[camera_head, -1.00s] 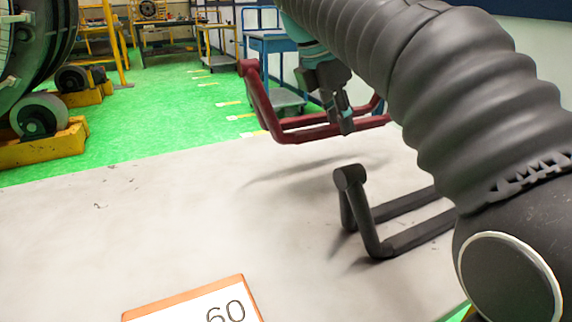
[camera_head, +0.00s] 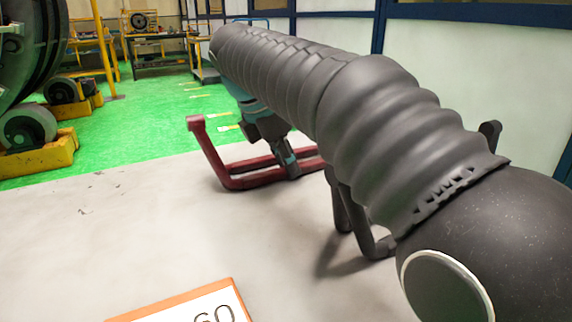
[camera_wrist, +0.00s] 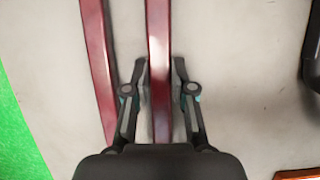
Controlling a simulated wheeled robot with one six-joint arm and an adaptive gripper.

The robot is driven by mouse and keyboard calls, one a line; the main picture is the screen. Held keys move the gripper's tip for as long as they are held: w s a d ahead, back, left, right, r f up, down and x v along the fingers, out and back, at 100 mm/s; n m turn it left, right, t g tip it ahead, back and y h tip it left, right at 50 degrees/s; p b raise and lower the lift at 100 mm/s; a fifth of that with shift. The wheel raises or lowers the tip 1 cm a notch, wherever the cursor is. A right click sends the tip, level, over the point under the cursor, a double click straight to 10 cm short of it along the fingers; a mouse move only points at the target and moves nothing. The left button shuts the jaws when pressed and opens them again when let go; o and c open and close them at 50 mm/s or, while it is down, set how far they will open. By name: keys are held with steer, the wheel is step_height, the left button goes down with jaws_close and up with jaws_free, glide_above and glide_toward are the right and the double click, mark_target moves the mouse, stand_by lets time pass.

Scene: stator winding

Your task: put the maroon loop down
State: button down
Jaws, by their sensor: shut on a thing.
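The maroon loop (camera_head: 242,183) is in the head view, low over the pale tabletop (camera_head: 110,240) or touching it; I cannot tell which. Its raised end stands at the left, and its right part is hidden behind my arm. My gripper (camera_head: 292,170) points down and is shut on one long bar of the loop. In the wrist view my gripper's fingers (camera_wrist: 160,75) lie on either side of that bar of the maroon loop (camera_wrist: 158,40). The loop's other bar runs at the left of the picture.
A dark grey loop (camera_head: 375,244) stands on the table right of the maroon one, partly behind my arm. An orange-edged sign (camera_head: 190,305) lies at the front. The tabletop to the left is clear. Green floor (camera_head: 140,125) lies beyond the table.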

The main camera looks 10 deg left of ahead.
steer(key=shift+f, duration=0.1)
steer(key=c, duration=1)
jaws_free()
steer(key=shift+o, duration=0.2)
steer(key=p+v, duration=0.4)
steer(key=v, duration=0.8)
